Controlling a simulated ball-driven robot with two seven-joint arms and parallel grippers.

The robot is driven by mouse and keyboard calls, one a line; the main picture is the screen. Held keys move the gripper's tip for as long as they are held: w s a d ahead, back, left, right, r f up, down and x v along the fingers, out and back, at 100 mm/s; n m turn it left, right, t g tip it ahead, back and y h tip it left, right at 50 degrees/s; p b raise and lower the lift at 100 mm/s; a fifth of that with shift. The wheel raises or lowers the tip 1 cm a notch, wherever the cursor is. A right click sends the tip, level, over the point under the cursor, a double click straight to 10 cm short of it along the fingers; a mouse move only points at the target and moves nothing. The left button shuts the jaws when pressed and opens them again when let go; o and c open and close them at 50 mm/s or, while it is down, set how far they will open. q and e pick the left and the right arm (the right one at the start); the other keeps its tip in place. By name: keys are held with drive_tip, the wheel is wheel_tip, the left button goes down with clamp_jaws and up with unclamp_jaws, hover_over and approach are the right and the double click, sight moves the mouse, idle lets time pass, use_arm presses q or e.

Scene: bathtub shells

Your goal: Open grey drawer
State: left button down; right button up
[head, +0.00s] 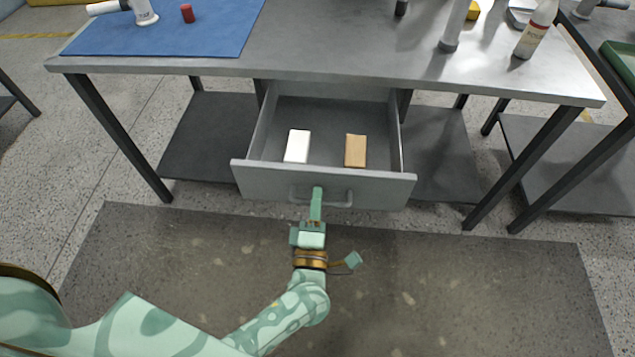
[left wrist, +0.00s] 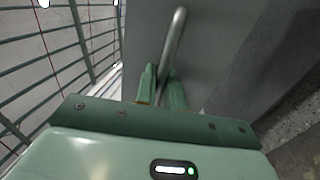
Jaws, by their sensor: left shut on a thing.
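The grey drawer (head: 375,188) under the metal workbench stands pulled out, and its inside shows from above. A white block (head: 297,146) and a tan block (head: 355,151) lie apart on its floor. The drawer's bar handle (head: 340,204) is on the front face; it also shows in the left wrist view (left wrist: 177,35). My left gripper (head: 317,192) is at the handle, left of the drawer front's middle. In the left wrist view its two fingers (left wrist: 161,88) are shut on the bar, one on each side. My right gripper is not in view.
The workbench top (head: 350,45) carries a blue mat (head: 165,30), a small red cylinder (head: 187,13) and a white bottle (head: 536,30). Bench legs stand on both sides, with low shelves below. The floor mat (head: 450,290) in front is clear apart from my arm.

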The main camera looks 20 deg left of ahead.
use_arm(q)
drive_tip(key=shift+s+d+f, duration=0.1)
drive_tip(key=shift+s+d, duration=0.05)
drive_tip(key=shift+s, duration=0.35)
drive_tip(key=c, duration=1.8)
unclamp_jaws()
drive_tip(key=shift+c, duration=0.2)
